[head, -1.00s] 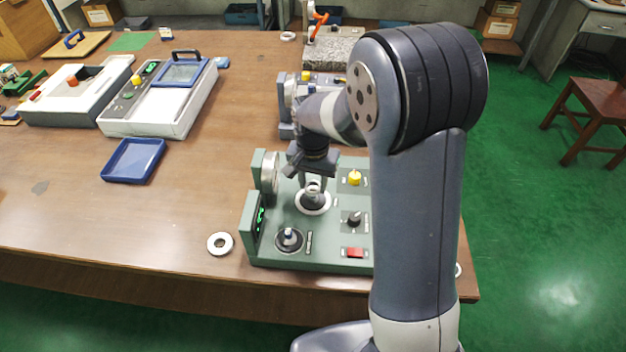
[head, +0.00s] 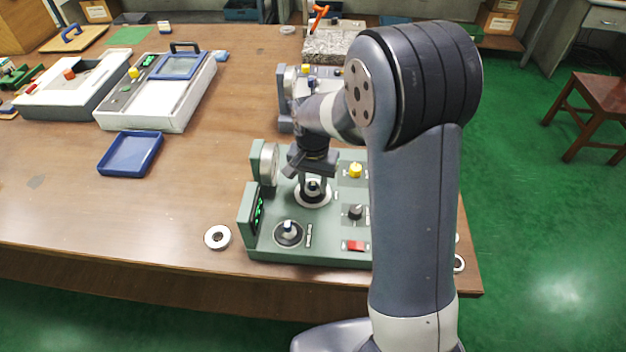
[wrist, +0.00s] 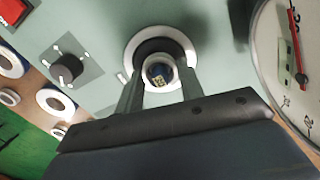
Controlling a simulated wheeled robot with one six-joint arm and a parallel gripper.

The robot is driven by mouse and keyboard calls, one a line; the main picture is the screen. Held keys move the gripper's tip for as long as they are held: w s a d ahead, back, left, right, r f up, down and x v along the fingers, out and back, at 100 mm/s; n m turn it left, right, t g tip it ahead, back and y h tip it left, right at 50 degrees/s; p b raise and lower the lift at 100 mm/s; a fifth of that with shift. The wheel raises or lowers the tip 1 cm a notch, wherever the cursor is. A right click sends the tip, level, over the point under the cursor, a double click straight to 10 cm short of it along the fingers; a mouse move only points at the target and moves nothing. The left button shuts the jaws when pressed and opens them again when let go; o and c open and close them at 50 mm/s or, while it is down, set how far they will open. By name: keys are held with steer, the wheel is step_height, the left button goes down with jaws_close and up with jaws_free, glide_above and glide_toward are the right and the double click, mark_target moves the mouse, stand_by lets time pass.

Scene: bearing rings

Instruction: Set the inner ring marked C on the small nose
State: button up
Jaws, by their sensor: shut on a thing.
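My gripper (head: 313,193) points down over the rear post of the green test fixture (head: 335,254). In the wrist view its two fingers (wrist: 160,88) are shut on a small pale ring (wrist: 150,82). A second post (head: 288,230) with a dark base stands at the fixture's front left.
A loose ring (head: 218,237) lies left of the fixture; more rings (wrist: 56,103) lie at its other side. A dial gauge (wrist: 290,75) stands close to the gripper. The fixture has a yellow knob (head: 355,170), black knob (head: 355,212) and red switch (head: 355,246). A blue tray (head: 131,154) is left.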

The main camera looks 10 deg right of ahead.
steer(key=shift+f, duration=0.3)
steer(key=o, duration=1.1)
step_height(320, 180, up, 11)
steer(key=shift+f, duration=0.1)
